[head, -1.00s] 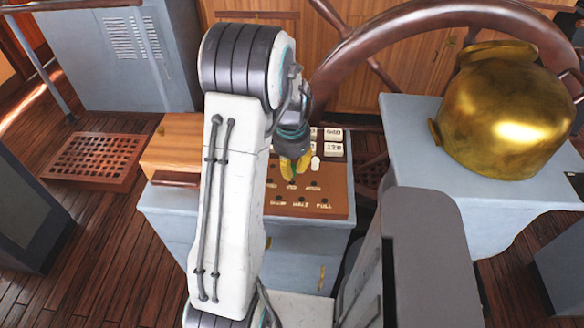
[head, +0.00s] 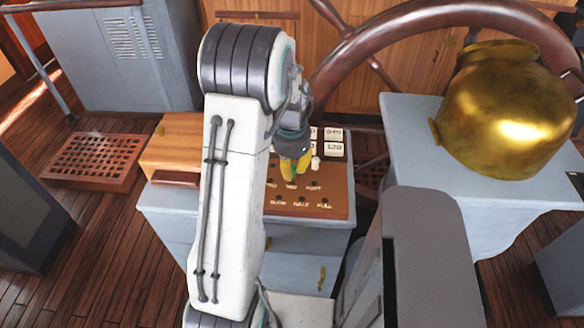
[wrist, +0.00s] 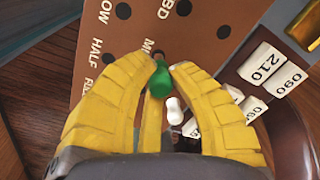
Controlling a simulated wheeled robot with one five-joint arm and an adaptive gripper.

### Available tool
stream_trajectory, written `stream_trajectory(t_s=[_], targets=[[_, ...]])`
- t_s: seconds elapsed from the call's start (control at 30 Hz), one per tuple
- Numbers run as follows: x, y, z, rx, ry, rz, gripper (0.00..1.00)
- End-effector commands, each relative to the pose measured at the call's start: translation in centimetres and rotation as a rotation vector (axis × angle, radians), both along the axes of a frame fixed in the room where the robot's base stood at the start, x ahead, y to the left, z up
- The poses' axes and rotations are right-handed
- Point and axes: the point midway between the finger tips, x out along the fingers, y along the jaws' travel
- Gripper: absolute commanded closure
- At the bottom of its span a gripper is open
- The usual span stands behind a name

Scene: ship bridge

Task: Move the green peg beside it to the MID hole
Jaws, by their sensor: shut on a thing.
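The green peg (wrist: 162,76) is between the yellow fingers of my gripper (wrist: 160,85) in the wrist view, and the fingers are shut on it. Its far end is close to a dark hole by the partly covered MID label on the brown peg board (wrist: 210,15). I cannot tell whether the peg is above the hole or touching it.
White number cards (head: 333,150) lie behind the board. A wooden box (head: 172,145) is left of it on the grey cabinet. A brass pot (head: 505,115) stands on the grey table at right. The ship's wheel (head: 400,25) rises behind.

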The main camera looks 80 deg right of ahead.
Motion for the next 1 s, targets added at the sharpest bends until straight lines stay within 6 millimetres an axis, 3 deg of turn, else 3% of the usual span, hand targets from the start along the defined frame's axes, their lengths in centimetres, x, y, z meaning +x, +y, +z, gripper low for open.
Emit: stream_trajectory(t_s=[1.0], targets=[[0.0,0.0,-1.6,0.000,0.000,0.000,0.93]])
